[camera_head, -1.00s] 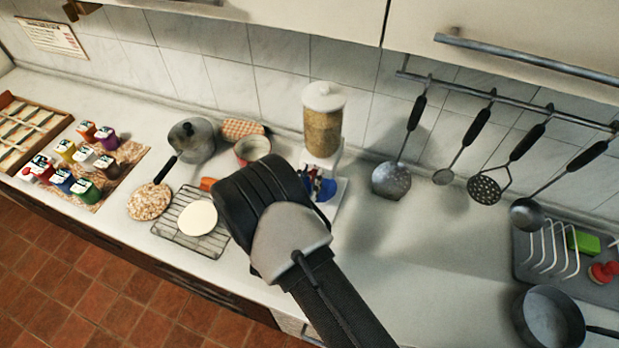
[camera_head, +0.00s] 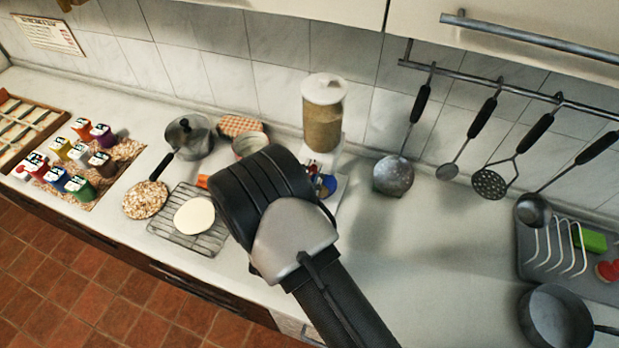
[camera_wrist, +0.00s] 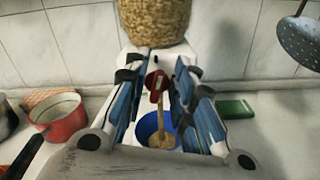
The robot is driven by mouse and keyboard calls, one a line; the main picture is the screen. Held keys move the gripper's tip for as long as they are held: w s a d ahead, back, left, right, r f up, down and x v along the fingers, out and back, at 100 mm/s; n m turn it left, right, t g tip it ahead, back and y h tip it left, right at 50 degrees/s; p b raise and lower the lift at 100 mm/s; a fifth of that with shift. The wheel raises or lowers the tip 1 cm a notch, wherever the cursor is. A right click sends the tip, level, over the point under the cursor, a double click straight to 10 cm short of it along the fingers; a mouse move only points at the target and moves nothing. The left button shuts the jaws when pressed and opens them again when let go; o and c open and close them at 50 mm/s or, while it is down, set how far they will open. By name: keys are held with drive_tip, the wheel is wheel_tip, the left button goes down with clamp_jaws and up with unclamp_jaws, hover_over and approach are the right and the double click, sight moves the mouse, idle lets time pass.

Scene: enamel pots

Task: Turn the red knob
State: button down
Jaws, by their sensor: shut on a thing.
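The red knob (camera_wrist: 157,84) is on the front of a white dispenser stand (camera_wrist: 150,62) in the wrist view. My gripper (camera_wrist: 157,90) has a blue-sided finger on each side of the knob and is shut on it. Above the stand is a clear container of tan grain (camera_head: 323,122) with a white lid. Below the knob is a blue bowl (camera_wrist: 145,127) with a tan heap in it, and a tan streak runs down toward it. In the head view, my wrist hides most of the stand front.
A red pot (camera_wrist: 62,118) stands left of the dispenser. A grey pot (camera_head: 188,138), a wire rack (camera_head: 180,238) and colourful small tubs (camera_head: 78,185) are further left. A green block (camera_wrist: 236,108) lies close on the right. Ladles (camera_head: 393,175) hang from a rail; the right counter is mostly clear.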

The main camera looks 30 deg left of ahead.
drive_tip(key=m+b, duration=0.3)
drive_tip(key=shift+d+f+m+b, duration=0.25)
drive_tip(key=shift+f+m+b, duration=0.1)
drive_tip(key=shift+m+b, duration=0.05)
drive_tip(key=m+b, duration=0.1)
drive_tip(key=b, duration=0.1)
drive_tip(key=m+b, duration=0.2)
drive_tip(key=shift+d+f+m+b, duration=0.2)
drive_tip(key=shift+m+b, duration=0.1)
drive_tip(key=m+b, duration=0.2)
drive_tip(key=b, duration=0.1)
drive_tip(key=m+b, duration=0.2)
drive_tip(key=b, duration=0.2)
drive_tip(key=m+b, duration=0.2)
drive_tip(key=b, duration=0.1)
drive_tip(key=shift+d+f+m+b, duration=0.15)
drive_tip(key=shift+f+m+b, duration=0.1)
drive_tip(key=shift+m+b, duration=0.15)
drive_tip(key=shift+r+m, duration=0.1)
drive_tip(key=shift+m, duration=0.2)
drive_tip(key=c, duration=1.7)
unclamp_jaws()
drive_tip(key=s, duration=0.7)
drive_tip(key=shift+s+d, duration=0.2)
drive_tip(key=shift+d, duration=0.2)
